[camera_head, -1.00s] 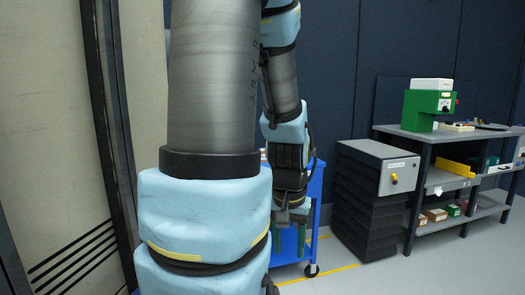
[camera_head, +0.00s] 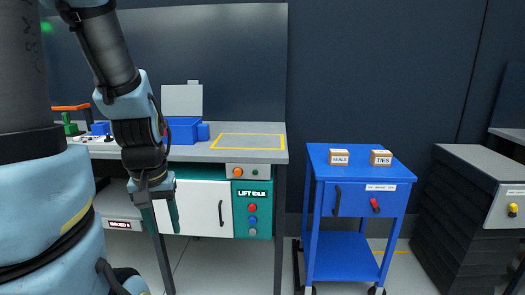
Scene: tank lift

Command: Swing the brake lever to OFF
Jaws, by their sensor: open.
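A blue cart (camera_head: 340,258) stands right of centre. A short red lever (camera_head: 376,205) sits on the right of its front, tilted, under a small white label (camera_head: 380,187) too small to read; it looks like the brake lever. A black handle (camera_head: 338,200) is on the left of the same front. My gripper (camera_head: 160,214) hangs pointing down at the left, in front of the workbench, well left of the cart and apart from the lever. Its fingers are apart, and nothing shows between them.
Two small boxes, SEALS (camera_head: 340,157) and TIES (camera_head: 381,158), stand on the cart. A dark ribbed unit (camera_head: 452,220) is at the right. Floor shows between bench and cart.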

